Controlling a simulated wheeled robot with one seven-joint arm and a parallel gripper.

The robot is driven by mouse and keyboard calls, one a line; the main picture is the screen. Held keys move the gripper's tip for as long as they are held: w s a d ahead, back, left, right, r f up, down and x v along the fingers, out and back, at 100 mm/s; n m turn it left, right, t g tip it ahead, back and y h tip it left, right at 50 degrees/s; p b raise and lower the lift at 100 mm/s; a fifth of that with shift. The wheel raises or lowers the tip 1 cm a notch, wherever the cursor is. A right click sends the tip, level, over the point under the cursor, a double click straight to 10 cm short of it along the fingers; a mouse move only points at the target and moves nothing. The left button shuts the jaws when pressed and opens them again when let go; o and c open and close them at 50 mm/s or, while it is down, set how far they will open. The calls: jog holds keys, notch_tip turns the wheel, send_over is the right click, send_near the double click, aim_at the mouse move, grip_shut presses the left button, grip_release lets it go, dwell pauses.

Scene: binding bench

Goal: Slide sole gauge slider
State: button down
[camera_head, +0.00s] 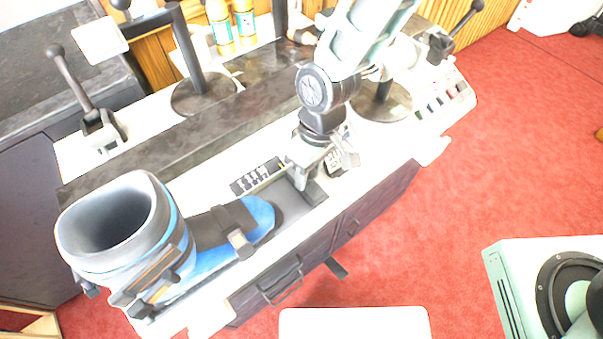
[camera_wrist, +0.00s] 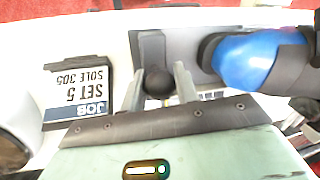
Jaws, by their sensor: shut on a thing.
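The sole gauge slider shows in the wrist view as a grey block (camera_wrist: 151,48) with a dark round knob (camera_wrist: 157,80). My gripper (camera_wrist: 159,84) is shut on that knob, with one finger on each side. In the head view my gripper (camera_head: 303,178) is at the right end of the gauge, and the slider block (camera_head: 314,193) shows just beside it. The dark gauge scale (camera_head: 257,177) with white marks lies to its left. In the wrist view the blue toe (camera_wrist: 246,62) is at the right.
A job card (camera_wrist: 78,92) reads "SET 5, SOLE 305"; it stands right of my gripper in the head view (camera_head: 343,160). Round-based posts (camera_head: 203,93) and levers (camera_head: 72,78) stand behind. A pale green machine (camera_head: 515,290) is at lower right on red floor.

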jog(key=shift+w+d, duration=0.2)
jog(key=c, duration=1.4)
grip_release()
jog(key=shift+d, duration=0.1)
jog(key=shift+o, duration=0.2)
jog(key=shift+r, duration=0.15)
notch_tip(320, 180, up, 17)
jog(key=w+d, duration=0.2)
jog(key=shift+w+b, duration=0.25)
jog(key=shift+b, duration=0.15)
jog(key=s+d+r+m+t, duration=0.1)
jog(key=s+d+r+m, duration=0.1)
jog(key=s+d, duration=0.8)
jog(key=s, duration=0.4)
jog(key=shift+s+d+r+t+h, duration=0.2)
jog(key=shift+d+t+h, duration=0.1)
jog(key=shift+h, duration=0.1)
